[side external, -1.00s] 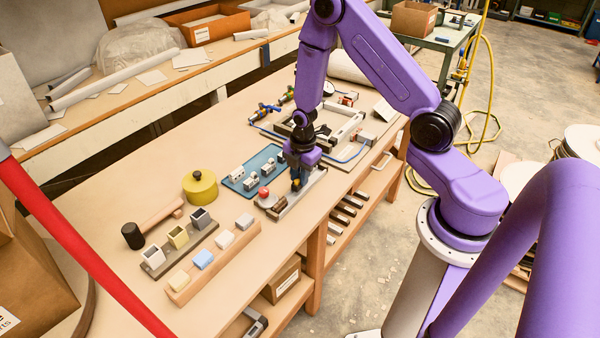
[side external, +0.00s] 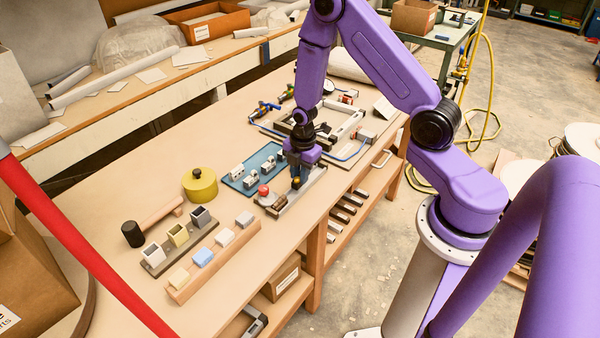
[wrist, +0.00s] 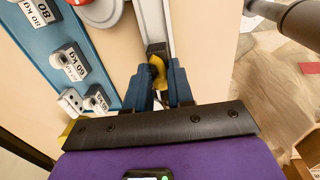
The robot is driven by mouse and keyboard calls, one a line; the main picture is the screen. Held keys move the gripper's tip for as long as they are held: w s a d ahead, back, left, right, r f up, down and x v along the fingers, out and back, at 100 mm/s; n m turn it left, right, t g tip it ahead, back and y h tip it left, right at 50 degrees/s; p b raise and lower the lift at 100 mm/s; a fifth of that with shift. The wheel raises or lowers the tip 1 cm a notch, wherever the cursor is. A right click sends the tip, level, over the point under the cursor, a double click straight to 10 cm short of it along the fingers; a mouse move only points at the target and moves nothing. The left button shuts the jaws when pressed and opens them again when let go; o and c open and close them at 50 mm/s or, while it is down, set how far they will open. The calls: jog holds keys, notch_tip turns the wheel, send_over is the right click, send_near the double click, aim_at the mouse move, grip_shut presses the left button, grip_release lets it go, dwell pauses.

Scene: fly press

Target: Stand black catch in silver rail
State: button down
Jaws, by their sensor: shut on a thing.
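My gripper (side external: 296,182) points down over the silver rail (side external: 314,181), a straight grey channel near the front edge of the bench. In the wrist view the blue fingers of my gripper (wrist: 166,84) are closed on a small dark piece, the black catch (wrist: 157,48). A yellow part shows just below it between the fingers. The silver rail (wrist: 153,18) runs away beyond the fingertips, and the catch is in line with it. The fingers hide the catch's lower part, so I cannot tell whether it touches the rail.
A red knob (side external: 263,190) on a pale base stands at the rail's left. A blue tray (side external: 236,183) with several grey weights lies behind. A yellow lidded pot (side external: 200,187), a mallet (side external: 133,234) and block holders stand further left. A frame fixture (side external: 347,126) lies behind right.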

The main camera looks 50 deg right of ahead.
jog(key=shift+f, duration=0.9)
dwell(0.8)
jog(key=c, duration=0.8)
grip_release()
jog(key=shift+o, duration=0.2)
jog(key=shift+r, duration=0.15)
jog(key=shift+r, duration=3.4)
